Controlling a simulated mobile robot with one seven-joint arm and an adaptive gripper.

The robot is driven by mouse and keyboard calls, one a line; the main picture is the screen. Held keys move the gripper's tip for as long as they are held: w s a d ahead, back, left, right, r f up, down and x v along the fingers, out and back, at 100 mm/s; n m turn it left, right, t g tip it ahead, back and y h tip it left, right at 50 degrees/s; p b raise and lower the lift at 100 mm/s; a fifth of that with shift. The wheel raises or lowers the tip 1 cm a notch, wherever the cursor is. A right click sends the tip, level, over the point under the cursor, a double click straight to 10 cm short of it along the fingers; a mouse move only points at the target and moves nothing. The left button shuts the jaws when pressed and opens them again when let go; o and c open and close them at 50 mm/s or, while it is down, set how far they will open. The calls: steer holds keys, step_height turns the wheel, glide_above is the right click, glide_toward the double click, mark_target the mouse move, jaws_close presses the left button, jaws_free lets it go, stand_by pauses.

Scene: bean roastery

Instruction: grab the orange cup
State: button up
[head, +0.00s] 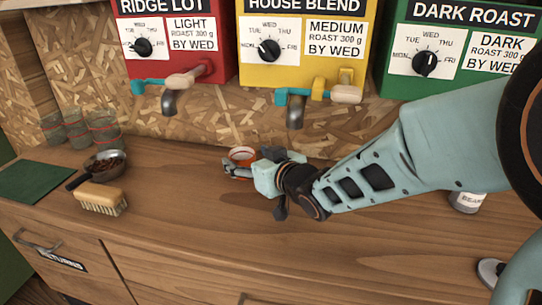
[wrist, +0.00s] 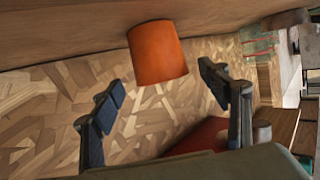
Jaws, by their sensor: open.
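The orange cup (head: 242,153) stands upright on the wooden counter, near the back wall and below the yellow dispenser. Its open rim shows in the head view, and its lower front is partly hidden by my gripper. My gripper (head: 252,162) is open and empty, low over the counter, right at the near side of the cup. In the wrist view the orange cup (wrist: 157,54) appears ahead of and between the two spread fingers of my gripper (wrist: 162,84). No finger visibly touches it. I cannot tell exactly how far it reaches between the fingertips.
Red (head: 176,70), yellow (head: 300,75) and green (head: 450,50) dispensers with spouts hang above. Several glasses (head: 103,127), a pan of beans (head: 105,160), a brush (head: 101,198) and a green mat (head: 33,181) are at left. A jar (head: 466,202) stands at right.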

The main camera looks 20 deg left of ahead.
mark_target(237, 153)
steer(key=x, duration=0.3)
steer(key=shift+a+f, duration=0.1)
steer(key=shift+a, duration=0.15)
steer(key=c, duration=1.3)
